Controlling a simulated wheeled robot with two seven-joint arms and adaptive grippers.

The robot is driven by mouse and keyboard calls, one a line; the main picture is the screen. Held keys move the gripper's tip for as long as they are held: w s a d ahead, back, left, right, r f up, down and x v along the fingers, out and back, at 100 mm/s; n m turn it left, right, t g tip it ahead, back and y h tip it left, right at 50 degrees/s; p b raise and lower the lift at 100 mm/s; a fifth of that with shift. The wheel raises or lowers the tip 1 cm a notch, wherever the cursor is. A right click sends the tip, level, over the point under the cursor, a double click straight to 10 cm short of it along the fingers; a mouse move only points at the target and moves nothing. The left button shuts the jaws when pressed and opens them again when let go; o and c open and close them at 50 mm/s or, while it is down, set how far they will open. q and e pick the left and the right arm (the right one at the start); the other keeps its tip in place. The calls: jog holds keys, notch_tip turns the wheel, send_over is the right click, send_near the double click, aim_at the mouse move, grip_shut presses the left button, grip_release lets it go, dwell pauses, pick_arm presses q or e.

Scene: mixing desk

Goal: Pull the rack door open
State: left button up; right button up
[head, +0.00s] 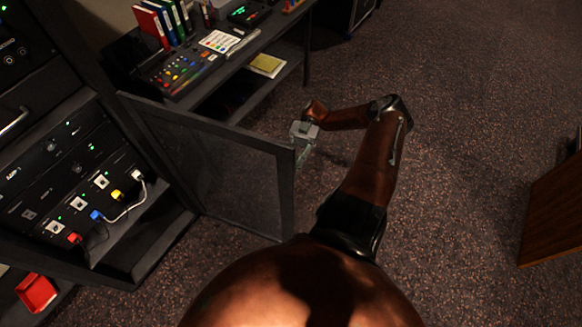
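The rack door (215,165), a dark frame with a mesh or glass panel, stands swung out from the rack (70,150), so the rack's inside shows. My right arm reaches out beyond the door and bends back to its free edge. My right gripper (303,152) is at the upper corner of that edge, close against it or touching. Its fingers are small and partly hidden by the door edge, so I cannot tell whether they are closed on a handle. My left gripper is out of view.
The rack holds several units with plugs and a white cable (128,208). A desk (225,70) with a mixer, folders and a yellow pad (267,65) stands behind the door. A red bin (36,292) is at lower left. A wooden cabinet (555,215) is at right. The carpet between is clear.

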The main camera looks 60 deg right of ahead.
notch_tip(320, 180, up, 10)
dwell(0.7)
dwell(0.4)
